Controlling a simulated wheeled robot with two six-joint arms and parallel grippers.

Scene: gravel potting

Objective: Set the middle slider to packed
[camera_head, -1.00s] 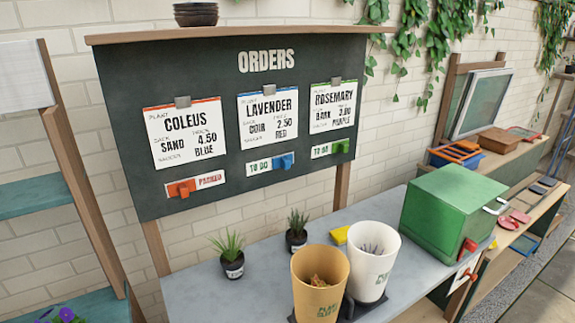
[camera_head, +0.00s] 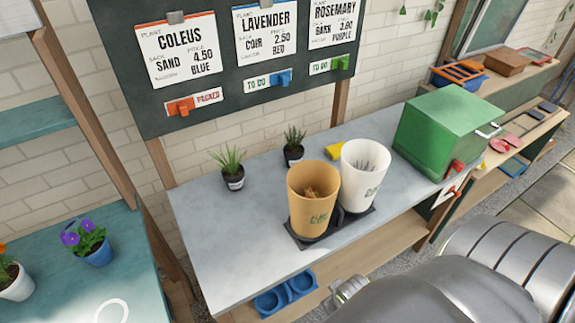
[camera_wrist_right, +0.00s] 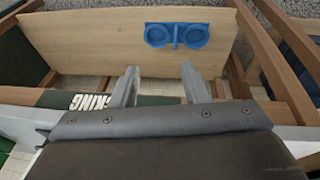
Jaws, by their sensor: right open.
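The middle slider (camera_head: 284,79) is a blue knob under the Lavender card (camera_head: 266,33) on the dark orders board (camera_head: 130,107). It sits at the right end of its strip, and the words TO DO show to its left. My right gripper (camera_wrist_right: 160,85) shows in the right wrist view with its two fingers apart and nothing between them. It points over the lower wooden shelf, well away from the board. My right arm shows at the lower right of the head view. My left gripper is not in view.
The orange slider (camera_head: 182,107) shows PACKED beside it; the green slider (camera_head: 341,63) shows TO DO. On the grey bench (camera_head: 225,240) stand a tan cup (camera_head: 314,205), a white cup (camera_head: 364,180), two small plants and a green box (camera_head: 445,130). A blue double holder (camera_wrist_right: 176,36) lies on the shelf.

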